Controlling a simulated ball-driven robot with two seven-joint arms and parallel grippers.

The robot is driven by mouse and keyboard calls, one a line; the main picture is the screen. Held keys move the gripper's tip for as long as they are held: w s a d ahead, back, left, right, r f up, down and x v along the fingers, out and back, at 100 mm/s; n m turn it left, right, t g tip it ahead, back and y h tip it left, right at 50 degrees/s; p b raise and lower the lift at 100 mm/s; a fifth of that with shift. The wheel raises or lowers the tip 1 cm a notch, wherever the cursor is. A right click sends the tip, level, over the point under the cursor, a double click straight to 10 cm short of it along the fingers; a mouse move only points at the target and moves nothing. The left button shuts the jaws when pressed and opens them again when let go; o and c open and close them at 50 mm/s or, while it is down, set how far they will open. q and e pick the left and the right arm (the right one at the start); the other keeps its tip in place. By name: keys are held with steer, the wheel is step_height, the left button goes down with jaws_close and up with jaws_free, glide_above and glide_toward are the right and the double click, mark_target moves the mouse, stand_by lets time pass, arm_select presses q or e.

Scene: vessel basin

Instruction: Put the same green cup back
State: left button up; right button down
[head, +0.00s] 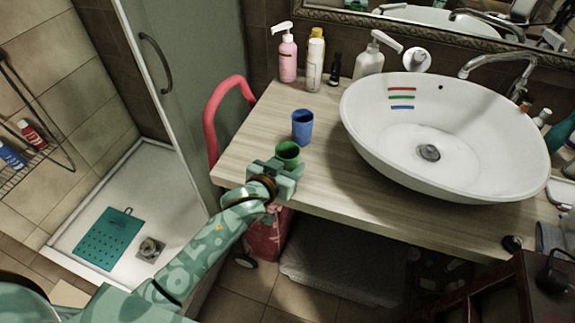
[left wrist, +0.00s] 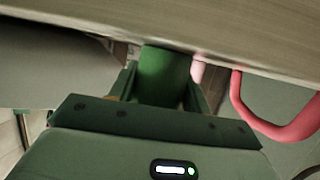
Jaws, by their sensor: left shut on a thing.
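The green cup (head: 288,152) is upright between the fingers of my left gripper (head: 284,169), at the front left part of the counter. The gripper is shut on it. In the left wrist view the green cup (left wrist: 163,76) sits between the two fingers (left wrist: 160,92), with the counter's edge close by it. I cannot tell whether its base touches the counter. A blue cup (head: 302,128) stands on the counter just behind the green cup, slightly right. My right gripper is not in view.
The wooden counter (head: 335,180) holds a white basin (head: 365,140) on the right. A pink pump bottle (head: 288,58), a white bottle (head: 314,65) and other bottles stand at the back. A red curved rail (head: 212,115) is at the counter's left end.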

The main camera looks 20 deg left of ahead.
arm_select(q)
steer(key=o, duration=1)
steer(key=shift+o, duration=0.2)
steer(key=shift+s+r, duration=0.2)
steer(key=shift+s, duration=0.05)
steer(key=p+v, duration=0.3)
steer(key=v, duration=0.7)
steer(key=s+a+f+g+y, duration=0.15)
steer(key=s+f, duration=0.25)
steer(key=f, duration=0.5)
steer(key=s+a+f+g, duration=0.1)
steer(key=s+f+g, duration=0.2)
steer(key=s+f, duration=0.35)
steer(key=s+a+f+g, duration=0.2)
steer(key=f, duration=0.8)
steer(key=s+a+f+g, duration=0.1)
steer(key=s+f+g, duration=0.1)
steer(key=s+f, duration=0.3)
steer(key=s+a+f+m+g, duration=0.1)
steer(key=s+f, duration=0.4)
steer(key=s, duration=0.9)
steer(key=s+a+f+g+y, duration=0.1)
steer(key=s+f, duration=0.4)
steer(key=s, duration=0.5)
steer(key=a+g, duration=0.1)
steer(key=g, duration=0.1)
steer(key=shift+f+m+g, duration=0.2)
steer(key=shift+m+g, duration=0.15)
steer(key=shift+m, duration=0.05)
